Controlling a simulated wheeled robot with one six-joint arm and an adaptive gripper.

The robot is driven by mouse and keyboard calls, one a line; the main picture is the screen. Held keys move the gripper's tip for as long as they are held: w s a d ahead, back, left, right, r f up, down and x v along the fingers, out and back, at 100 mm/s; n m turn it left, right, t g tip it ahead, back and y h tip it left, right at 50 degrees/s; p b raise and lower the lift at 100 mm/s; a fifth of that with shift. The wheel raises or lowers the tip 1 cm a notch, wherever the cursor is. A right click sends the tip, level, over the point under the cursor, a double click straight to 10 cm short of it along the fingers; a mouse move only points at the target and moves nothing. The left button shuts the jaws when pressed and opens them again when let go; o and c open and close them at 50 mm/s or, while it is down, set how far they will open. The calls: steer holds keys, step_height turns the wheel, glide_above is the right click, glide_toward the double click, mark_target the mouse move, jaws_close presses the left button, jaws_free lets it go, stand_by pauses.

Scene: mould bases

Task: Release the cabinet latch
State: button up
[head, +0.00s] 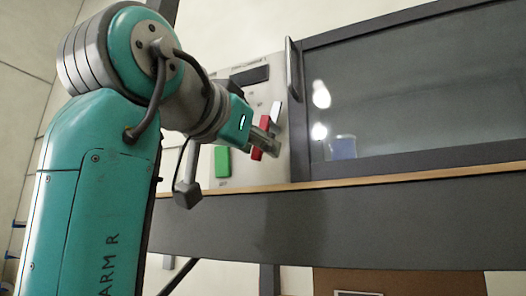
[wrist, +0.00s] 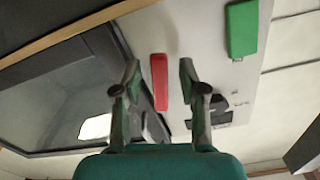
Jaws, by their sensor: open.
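A grey-framed cabinet with a dark glass door (head: 420,85) stands on the right in the head view, and its door also shows in the wrist view (wrist: 70,95). Beside the door is a light panel carrying a red bar (head: 264,122), perhaps the latch. In the wrist view the red bar (wrist: 159,80) appears between my fingertips. My gripper (head: 268,145) is open in front of the panel and partly covers the bar in the head view. It also shows in the wrist view (wrist: 160,73), with nothing visibly gripped. I cannot tell whether a finger touches the bar.
A green block (head: 222,161) is on the panel, and it also shows in the wrist view (wrist: 241,29). A dark handle (head: 292,70) stands upright at the door's left edge. A black box (head: 250,75) sits higher on the panel. A wooden-edged ledge (head: 400,176) runs below.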

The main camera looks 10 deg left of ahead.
steer(key=shift+w+d, duration=0.2)
steer(key=shift+w, duration=0.35)
jaws_close()
steer(key=shift+d, duration=0.1)
steer(key=shift+s+d+f+n, duration=0.1)
steer(key=shift+d+n, duration=0.15)
steer(key=shift+n, duration=0.55)
steer(key=shift+s+d+n, duration=0.1)
steer(key=shift+d+n, duration=0.1)
steer(key=shift+n, duration=0.6)
jaws_free()
